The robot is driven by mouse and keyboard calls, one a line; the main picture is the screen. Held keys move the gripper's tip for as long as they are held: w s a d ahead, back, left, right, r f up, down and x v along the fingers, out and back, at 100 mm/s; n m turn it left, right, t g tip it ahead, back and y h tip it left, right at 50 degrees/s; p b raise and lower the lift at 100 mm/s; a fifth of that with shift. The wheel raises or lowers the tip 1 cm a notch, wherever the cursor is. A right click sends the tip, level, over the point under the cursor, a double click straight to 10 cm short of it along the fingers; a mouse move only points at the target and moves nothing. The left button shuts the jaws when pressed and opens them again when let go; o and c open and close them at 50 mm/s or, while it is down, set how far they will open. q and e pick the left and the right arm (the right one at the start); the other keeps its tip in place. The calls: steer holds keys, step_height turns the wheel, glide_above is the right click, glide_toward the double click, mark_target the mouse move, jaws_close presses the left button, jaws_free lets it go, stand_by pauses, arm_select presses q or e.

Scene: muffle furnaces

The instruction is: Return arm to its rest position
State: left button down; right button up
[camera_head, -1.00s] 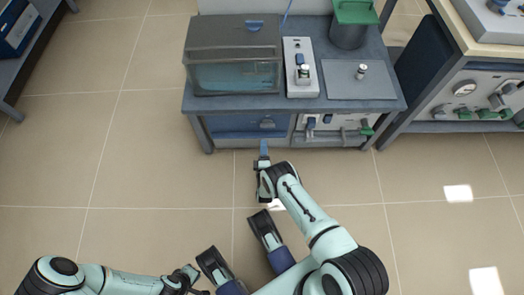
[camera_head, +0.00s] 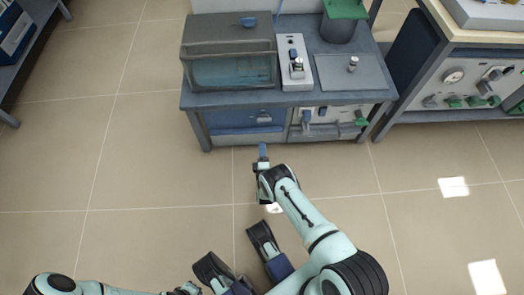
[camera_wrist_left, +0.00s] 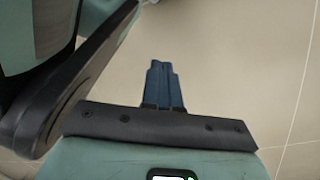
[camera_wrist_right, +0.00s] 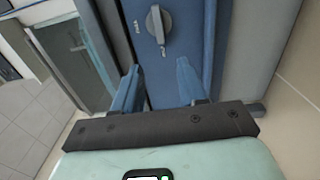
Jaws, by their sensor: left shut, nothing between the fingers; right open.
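My right gripper (camera_head: 263,154) is in front of the grey cabinet bench (camera_head: 290,97), over the floor and apart from the bench. In the right wrist view its two blue fingers (camera_wrist_right: 158,88) are open with nothing between them, and a blue panel with a grey knob (camera_wrist_right: 158,24) lies beyond them. My left gripper shows in the left wrist view (camera_wrist_left: 164,88) with its blue fingers shut and empty above bare floor. In the head view the left arm lies low at the left and bottom edge, its fingers not clear.
On the bench stand a water bath with a clear lid (camera_head: 230,65), a white instrument (camera_head: 293,62), a flat grey plate (camera_head: 352,72) and a green-lidded bin (camera_head: 346,28). Another bench (camera_head: 468,85) stands at right, a shelf (camera_head: 25,50) at left. The tiled floor (camera_head: 120,180) is clear.

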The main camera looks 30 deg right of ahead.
stand_by(0.6)
arm_select(q)
steer(key=d+r+p, duration=0.3)
steer(key=r+p, duration=0.9)
steer(key=r, duration=0.2)
steer(key=s+d+r+m+h+p, duration=0.1)
steer(key=d+r+p, duration=0.2)
steer(key=r+p, duration=1)
steer(key=shift+s+d+r+m+g+h, duration=0.3)
steer(key=shift+r+g, duration=0.1)
steer(key=shift+r, duration=0.15)
arm_select(e)
steer(key=s+a+r+m+g+y, duration=0.4)
steer(key=s+a+r+m+g, duration=0.1)
steer(key=s+r, duration=0.5)
steer(key=s+a+r+m+g+y, duration=0.4)
steer(key=s+a+r, duration=0.4)
steer(key=s, duration=0.5)
steer(key=s+a+r+m+g+y, duration=0.4)
steer(key=s+a+r+m+g, duration=0.2)
steer(key=s+r, duration=0.5)
steer(key=shift+s+a+r+m+g+y, duration=0.2)
steer(key=shift+s+r+m+g+y, duration=0.25)
steer(key=shift+s+g, duration=0.2)
arm_select(q)
steer(key=shift+w, duration=0.1)
arm_select(e)
steer(key=shift+d, duration=0.1)
